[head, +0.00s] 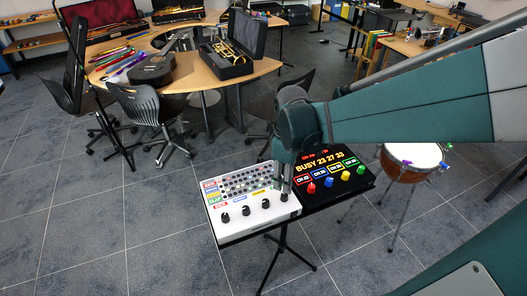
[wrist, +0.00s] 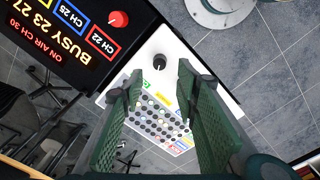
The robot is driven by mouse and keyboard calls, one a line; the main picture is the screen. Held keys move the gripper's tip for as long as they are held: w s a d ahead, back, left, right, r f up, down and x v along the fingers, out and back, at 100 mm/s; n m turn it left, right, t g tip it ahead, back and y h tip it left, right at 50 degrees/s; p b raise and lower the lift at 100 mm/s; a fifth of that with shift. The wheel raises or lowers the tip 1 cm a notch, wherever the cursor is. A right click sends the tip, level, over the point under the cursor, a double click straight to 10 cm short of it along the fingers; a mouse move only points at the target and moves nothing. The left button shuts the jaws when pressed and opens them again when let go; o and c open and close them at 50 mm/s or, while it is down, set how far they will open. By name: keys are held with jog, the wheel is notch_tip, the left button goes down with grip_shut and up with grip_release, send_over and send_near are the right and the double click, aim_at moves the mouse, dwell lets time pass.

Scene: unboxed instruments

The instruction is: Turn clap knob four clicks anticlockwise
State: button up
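A white drum panel (head: 240,228) stands on a stand with a row of black knobs along its front. Its rightmost knob (head: 284,198) is directly under my gripper (head: 281,187). A green row label on the panel's left side appears to read CLAP. The fingers are open, one on each side of the knob; contact is not visible. The label's text is too small to read.
The other black knobs (head: 245,211) sit to the left. A black box (head: 350,194) with a lit BUSY display and several coloured knobs adjoins the panel on the right. A drum (head: 405,158) stands farther right. A curved table (head: 195,70) with instruments is behind.

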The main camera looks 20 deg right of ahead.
jog(key=shift+r, duration=1.65)
jog(key=shift+s+a, duration=0.1)
jog(key=s+a+r+m+t, duration=0.6)
jog(key=a+r+m+t, duration=0.1)
jog(key=a+r+m, duration=0.1)
jog(key=shift+s+a+r+m, duration=0.2)
jog(key=shift+s+r+m, duration=0.1)
jog(key=shift+r, duration=0.15)
dwell(1.2)
